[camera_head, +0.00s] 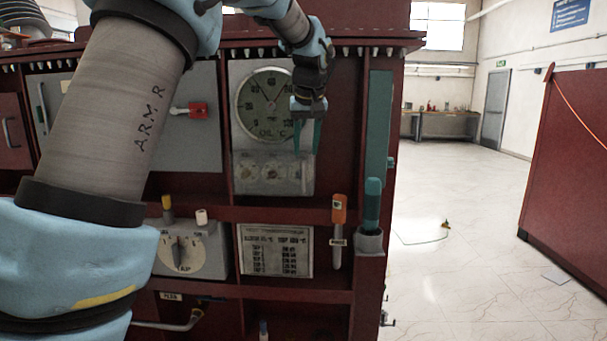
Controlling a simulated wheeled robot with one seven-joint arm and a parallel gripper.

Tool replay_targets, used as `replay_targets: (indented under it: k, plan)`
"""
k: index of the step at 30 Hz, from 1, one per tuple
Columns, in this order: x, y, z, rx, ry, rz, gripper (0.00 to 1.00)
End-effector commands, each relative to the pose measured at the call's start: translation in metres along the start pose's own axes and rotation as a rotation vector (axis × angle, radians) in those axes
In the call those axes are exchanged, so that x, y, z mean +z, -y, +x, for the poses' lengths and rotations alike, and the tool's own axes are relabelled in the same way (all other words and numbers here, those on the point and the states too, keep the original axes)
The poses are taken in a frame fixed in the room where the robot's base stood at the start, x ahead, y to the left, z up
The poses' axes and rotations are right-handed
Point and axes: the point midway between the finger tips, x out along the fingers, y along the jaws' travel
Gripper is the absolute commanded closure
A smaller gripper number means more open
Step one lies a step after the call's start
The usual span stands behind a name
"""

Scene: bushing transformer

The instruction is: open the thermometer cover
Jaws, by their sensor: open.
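The thermometer (264,104) is a round, pale dial marked OIL and °C, set on a grey panel of the dark red transformer cabinet. A grey plate with several small round gauges (272,172) sits just below it. I cannot tell which part is the cover or whether it stands open. My gripper (307,151) points down at the dial's lower right, in front of the panel's right edge. Its two green fingers are apart, with nothing seen between them. It hides part of the dial's right rim. I cannot tell whether it touches the panel.
Below are a rotary switch (181,252), a printed plate (276,250), an orange-handled tool (338,230) and a teal handle (372,205). Open floor (460,250) lies right, before a red panel (570,160).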

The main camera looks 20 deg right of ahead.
Motion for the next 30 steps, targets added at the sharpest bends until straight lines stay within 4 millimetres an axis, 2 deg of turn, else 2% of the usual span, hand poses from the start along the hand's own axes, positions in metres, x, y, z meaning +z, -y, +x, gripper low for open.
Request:
replay_targets:
  k: [5,12,18,23,30]
  plan:
    - [0.000,0.001,0.023,-0.002,0.004,0.000,0.58]
    - [0.000,0.001,0.068,-0.002,0.005,0.000,0.58]
    - [0.000,0.001,0.094,0.000,0.002,0.000,0.58]
    - [0.001,0.001,0.104,0.000,0.002,0.000,0.58]
    - [0.001,0.001,0.105,0.001,0.000,0.000,0.58]
